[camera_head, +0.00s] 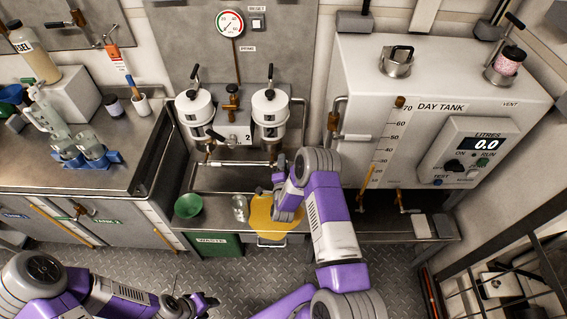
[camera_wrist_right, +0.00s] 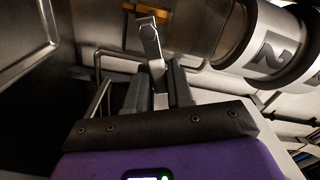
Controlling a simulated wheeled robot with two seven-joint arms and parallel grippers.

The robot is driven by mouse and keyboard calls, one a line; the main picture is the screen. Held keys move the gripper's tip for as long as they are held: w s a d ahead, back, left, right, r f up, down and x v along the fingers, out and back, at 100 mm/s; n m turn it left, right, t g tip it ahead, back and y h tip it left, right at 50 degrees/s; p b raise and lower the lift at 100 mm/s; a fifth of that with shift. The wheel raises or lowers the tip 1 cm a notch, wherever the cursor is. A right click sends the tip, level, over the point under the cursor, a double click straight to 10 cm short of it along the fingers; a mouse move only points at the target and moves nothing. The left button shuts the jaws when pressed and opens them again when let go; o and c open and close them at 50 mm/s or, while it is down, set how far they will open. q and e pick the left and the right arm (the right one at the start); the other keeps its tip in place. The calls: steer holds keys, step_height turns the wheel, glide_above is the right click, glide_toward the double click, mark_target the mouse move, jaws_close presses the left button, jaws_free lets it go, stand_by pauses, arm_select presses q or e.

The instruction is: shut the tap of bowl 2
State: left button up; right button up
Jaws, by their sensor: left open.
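Bowl 2 (camera_head: 270,116) is the right one of two white filter bowls on the back wall. In the right wrist view its white body (camera_wrist_right: 275,50) shows a large "2" close by. My right gripper (camera_head: 281,165) is low in front of bowl 2; its arm hides part of the area. In the wrist view its two fingers (camera_wrist_right: 158,82) stand a small gap apart, with the flat metal tap lever (camera_wrist_right: 150,42) between the tips, and they look closed on it. My left gripper (camera_head: 200,303) is open and empty above the floor at the lower left.
A yellow patch (camera_head: 262,217), a metal cup (camera_head: 240,207) and a green bowl (camera_head: 188,206) are on the bench below. The other filter bowl (camera_head: 195,112) hangs to the left. The day tank (camera_head: 430,120) stands at right. The floor in front is clear.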

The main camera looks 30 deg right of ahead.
jaws_close()
steer(key=shift+s+d+f+m+b, duration=0.1)
steer(key=shift+f+m+b, duration=0.3)
steer(key=shift+m+b, duration=0.55)
steer(key=shift+f+m+b, duration=0.45)
steer(key=shift+m+b, duration=0.45)
steer(key=shift+b, duration=0.05)
steer(key=shift+s+d+f+m+b, duration=0.1)
steer(key=shift+f+m+b, duration=0.3)
steer(key=shift+m+b, duration=0.55)
steer(key=o, duration=0.6)
jaws_free()
steer(key=shift+f, duration=0.1)
steer(key=p+v, duration=0.2)
steer(key=v, duration=0.5)
steer(key=shift+s+a, duration=0.15)
steer(key=shift+s, duration=0.1)
